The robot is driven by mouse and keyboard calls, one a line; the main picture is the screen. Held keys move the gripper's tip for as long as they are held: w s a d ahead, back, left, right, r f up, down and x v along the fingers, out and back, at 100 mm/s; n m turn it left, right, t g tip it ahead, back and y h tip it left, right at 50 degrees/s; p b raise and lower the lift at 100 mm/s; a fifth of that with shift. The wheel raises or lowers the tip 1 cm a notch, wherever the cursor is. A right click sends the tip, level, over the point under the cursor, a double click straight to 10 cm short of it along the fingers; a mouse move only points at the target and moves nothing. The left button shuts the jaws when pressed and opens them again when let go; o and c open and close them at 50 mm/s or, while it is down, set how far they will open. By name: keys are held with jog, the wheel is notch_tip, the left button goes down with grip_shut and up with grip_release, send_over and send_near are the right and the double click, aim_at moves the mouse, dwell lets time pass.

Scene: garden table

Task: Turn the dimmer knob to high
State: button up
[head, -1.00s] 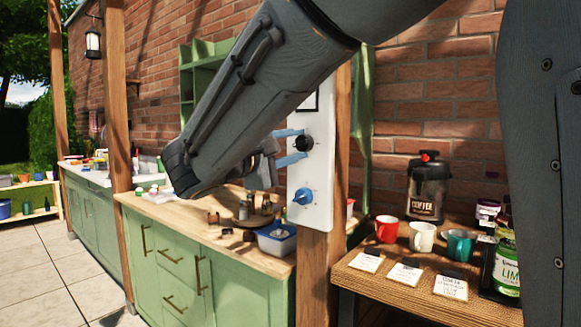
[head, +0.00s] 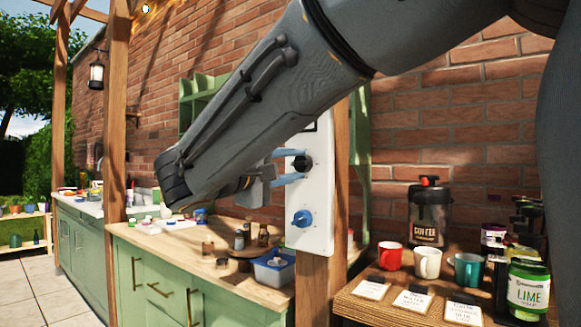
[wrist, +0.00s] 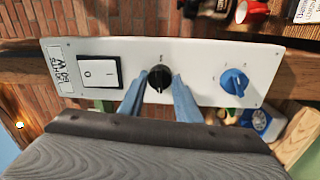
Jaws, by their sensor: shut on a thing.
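A white control panel (head: 321,200) is fixed to a wooden post. It carries a black knob (head: 303,163), and below that a blue knob (head: 302,218). My gripper (head: 297,165) reaches the panel from the left, its two blue fingers above and below the black knob. In the wrist view the fingers of my gripper (wrist: 160,80) are shut on the sides of the black knob (wrist: 160,78). A white rocker switch (wrist: 99,72) is left of it and the blue knob (wrist: 234,81) right of it. The small lettering around the knobs is too small to read.
Right of the post, a wooden table (head: 390,305) holds mugs, cards, a coffee jar (head: 429,210) and a lime bottle (head: 528,290). Behind my gripper, a green cabinet counter (head: 190,240) holds small items and a blue tub (head: 273,272). A glowing bulb (head: 145,8) hangs at upper left.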

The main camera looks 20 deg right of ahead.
jog(key=o, duration=1.1)
jog(key=shift+d, duration=0.35)
jog(key=shift+c, duration=0.2)
jog(key=shift+a, duration=0.2)
jog(key=shift+a, duration=0.1)
jog(key=shift+s+a, duration=0.2)
jog(key=shift+a, duration=0.05)
jog(key=v, duration=0.7)
